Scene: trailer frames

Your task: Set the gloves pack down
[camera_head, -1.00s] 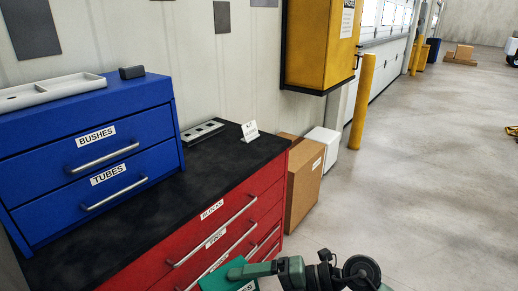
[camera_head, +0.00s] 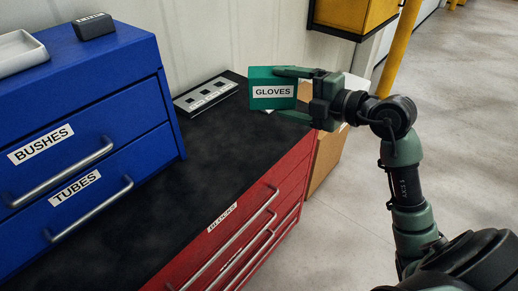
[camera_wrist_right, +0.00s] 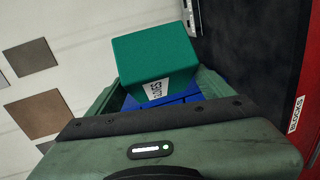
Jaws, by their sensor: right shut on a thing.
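The gloves pack (camera_head: 272,75) is a green box with a white GLOVES label. My right gripper (camera_head: 293,95) is shut on it from the right and holds it in front of the far end of the black worktop (camera_head: 172,180). In the right wrist view the pack (camera_wrist_right: 155,55) fills the space between the fingers, with part of its label showing. Its underside is hidden, and I cannot tell its exact height over the worktop. My left gripper is out of view.
A blue two-drawer cabinet (camera_head: 120,85) stands on the left of the worktop, with a dark box (camera_head: 94,25) and a pale tray (camera_head: 20,52) on top. A grey slotted holder (camera_head: 208,92) lies at the back. The worktop's front middle is clear above red drawers (camera_head: 255,210).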

